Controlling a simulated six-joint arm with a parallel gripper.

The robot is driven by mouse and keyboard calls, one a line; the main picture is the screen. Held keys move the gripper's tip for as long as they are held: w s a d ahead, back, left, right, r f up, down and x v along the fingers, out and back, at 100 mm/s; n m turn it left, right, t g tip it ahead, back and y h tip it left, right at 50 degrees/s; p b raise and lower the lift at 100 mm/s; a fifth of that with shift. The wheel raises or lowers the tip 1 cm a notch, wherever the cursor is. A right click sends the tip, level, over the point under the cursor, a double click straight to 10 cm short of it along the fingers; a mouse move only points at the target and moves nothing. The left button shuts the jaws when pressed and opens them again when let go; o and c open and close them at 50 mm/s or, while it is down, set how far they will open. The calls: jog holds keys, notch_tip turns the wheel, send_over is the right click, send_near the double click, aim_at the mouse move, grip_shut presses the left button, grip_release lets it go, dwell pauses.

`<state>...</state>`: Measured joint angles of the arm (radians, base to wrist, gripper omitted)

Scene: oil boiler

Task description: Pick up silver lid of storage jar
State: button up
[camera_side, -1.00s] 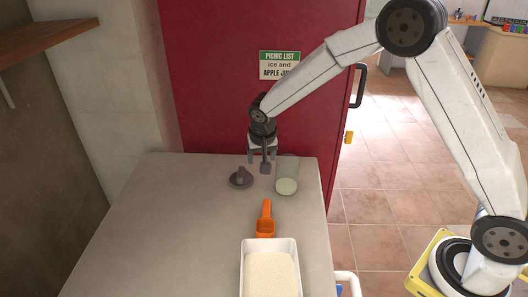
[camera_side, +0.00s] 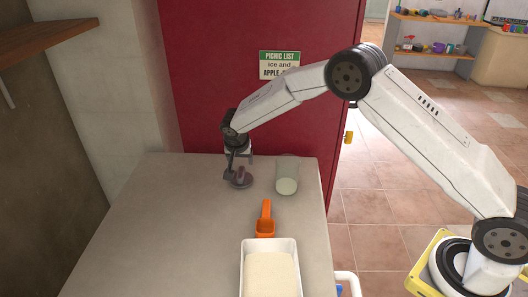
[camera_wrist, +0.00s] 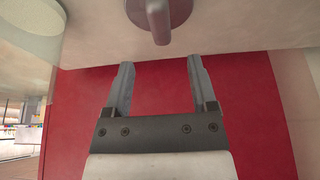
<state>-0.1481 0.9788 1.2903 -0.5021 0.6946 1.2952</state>
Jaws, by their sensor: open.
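The silver lid (camera_side: 241,181) lies on the table to the left of the jar, with its knob pointing up. In the wrist view the lid (camera_wrist: 160,14) shows at the top edge, partly cut off, beyond the fingertips. The clear storage jar (camera_side: 287,177) stands upright and uncovered, with pale contents at its bottom. My gripper (camera_side: 238,172) is at the lid, pointing down, and partly overlaps it in the side view. In the wrist view my gripper (camera_wrist: 158,68) is open, with nothing between its fingers.
An orange scoop (camera_side: 265,222) lies on the table (camera_side: 180,225) in front of the jar. A white container (camera_side: 246,262) of pale powder stands at the front edge. A red door (camera_side: 210,75) rises behind the table. The table's left side is clear.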

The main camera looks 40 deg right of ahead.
aim_at(241, 169)
jog(key=shift+w+d+f, duration=0.15)
jog(key=shift+f, duration=0.4)
jog(key=shift+x, duration=2.6)
grip_shut()
